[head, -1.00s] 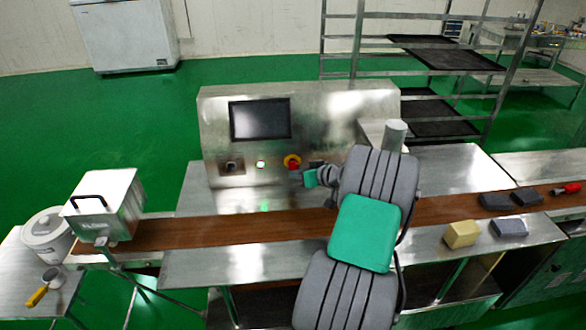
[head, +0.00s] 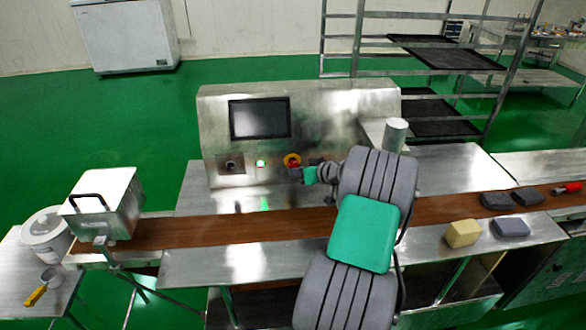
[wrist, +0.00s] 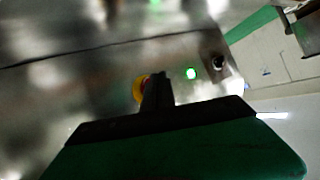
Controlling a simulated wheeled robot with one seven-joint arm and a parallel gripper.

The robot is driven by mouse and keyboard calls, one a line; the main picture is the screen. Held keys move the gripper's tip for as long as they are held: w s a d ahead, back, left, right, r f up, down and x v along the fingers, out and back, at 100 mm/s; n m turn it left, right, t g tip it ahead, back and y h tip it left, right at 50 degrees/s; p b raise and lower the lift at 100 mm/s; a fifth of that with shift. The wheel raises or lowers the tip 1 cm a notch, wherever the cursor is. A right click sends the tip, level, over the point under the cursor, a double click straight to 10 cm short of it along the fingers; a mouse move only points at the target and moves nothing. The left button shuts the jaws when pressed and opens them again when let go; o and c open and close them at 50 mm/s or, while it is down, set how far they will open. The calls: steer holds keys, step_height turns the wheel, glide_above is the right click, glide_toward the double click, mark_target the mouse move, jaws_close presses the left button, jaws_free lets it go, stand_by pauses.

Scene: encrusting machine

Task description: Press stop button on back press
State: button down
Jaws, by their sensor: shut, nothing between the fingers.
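The stop button is a red knob on a yellow ring (head: 292,158), on the steel control panel (head: 340,125) of the machine. My gripper (head: 295,172) is shut and empty. In the head view its dark fingers lie just below the button and overlap its lower part. In the wrist view the shut fingers (wrist: 157,88) cover most of the button, and the yellow edge (wrist: 137,88) shows beside them. I cannot tell whether the fingertips touch it. A lit green button (head: 260,163) is left of it in the head view; it also shows in the wrist view (wrist: 191,73).
A dark knob (head: 231,166) and a black screen (head: 260,118) are on the same panel. A brown conveyor belt (head: 190,233) runs below it. A steel box (head: 118,205) stands at the belt's left end.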

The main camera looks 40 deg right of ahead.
steer(key=shift+w+d, duration=0.25)
steer(key=shift+w, duration=0.1)
stand_by(0.6)
steer(key=shift+s+a+b, duration=0.4)
steer(key=shift+s+a, duration=0.1)
steer(key=shift+s, duration=0.2)
steer(key=shift+s, duration=0.1)
steer(key=shift+s+a, duration=0.7)
steer(key=shift+s, duration=0.3)
steer(key=shift+s+a, duration=0.7)
steer(key=shift+s, duration=0.3)
